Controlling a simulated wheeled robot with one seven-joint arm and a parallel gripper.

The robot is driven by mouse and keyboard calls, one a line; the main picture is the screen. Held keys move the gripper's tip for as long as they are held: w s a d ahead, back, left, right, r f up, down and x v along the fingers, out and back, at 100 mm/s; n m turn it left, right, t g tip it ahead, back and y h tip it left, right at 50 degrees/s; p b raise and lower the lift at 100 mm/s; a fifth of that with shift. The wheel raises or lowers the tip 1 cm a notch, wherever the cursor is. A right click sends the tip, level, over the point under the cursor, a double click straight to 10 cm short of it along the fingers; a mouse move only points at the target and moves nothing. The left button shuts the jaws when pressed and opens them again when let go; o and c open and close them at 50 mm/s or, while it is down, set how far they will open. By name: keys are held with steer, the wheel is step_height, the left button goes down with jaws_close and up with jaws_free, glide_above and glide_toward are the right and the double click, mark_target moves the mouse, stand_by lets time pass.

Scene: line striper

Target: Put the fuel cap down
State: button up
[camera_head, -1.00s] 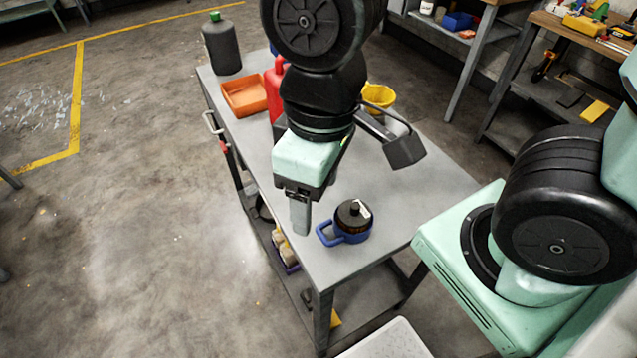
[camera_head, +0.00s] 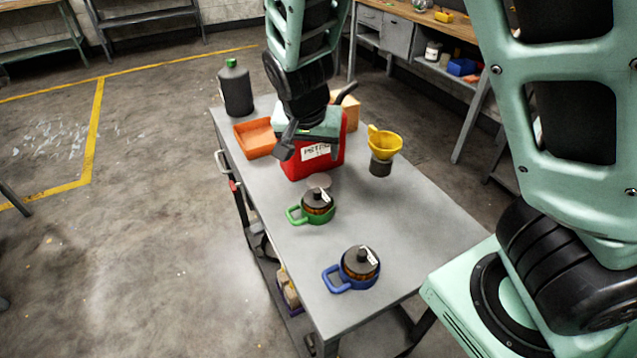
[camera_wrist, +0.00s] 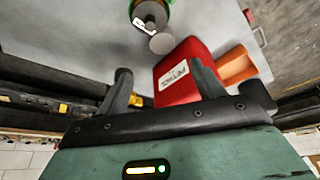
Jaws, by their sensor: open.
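I cannot tell for sure which piece is the fuel cap. A flat round grey disc (camera_head: 319,181) lies on the cart top between the red petrol can (camera_head: 313,160) and a green-handled pot with a black top (camera_head: 318,201). The disc also shows in the wrist view (camera_wrist: 162,43). A blue-handled pot with a black top (camera_head: 359,264) stands nearer the front. My gripper (camera_head: 284,150) hangs by the can's left front in the head view.
The grey cart top (camera_head: 420,215) is bare on the right. An orange tray (camera_head: 254,139) and a dark bottle with a green cap (camera_head: 235,88) stand at the back left. A yellow funnel (camera_head: 384,145) sits on a grey holder right of the can.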

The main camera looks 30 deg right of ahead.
steer(key=b, duration=0.2)
glide_above(319, 181)
steer(key=s+a, duration=0.2)
steer(key=s, duration=0.1)
steer(key=f, duration=1)
steer(key=shift+w+d+f, duration=0.1)
steer(key=shift+w+f, duration=0.1)
steer(key=shift+f, duration=0.15)
steer(key=shift+w+p+x, duration=0.15)
steer(key=shift+p+x, duration=0.1)
steer(key=shift+x, duration=1.1)
steer(key=shift+w+p+x, duration=0.2)
steer(key=shift+x, duration=1.2)
steer(key=shift+d+r, duration=0.1)
steer(key=c, duration=0.8)
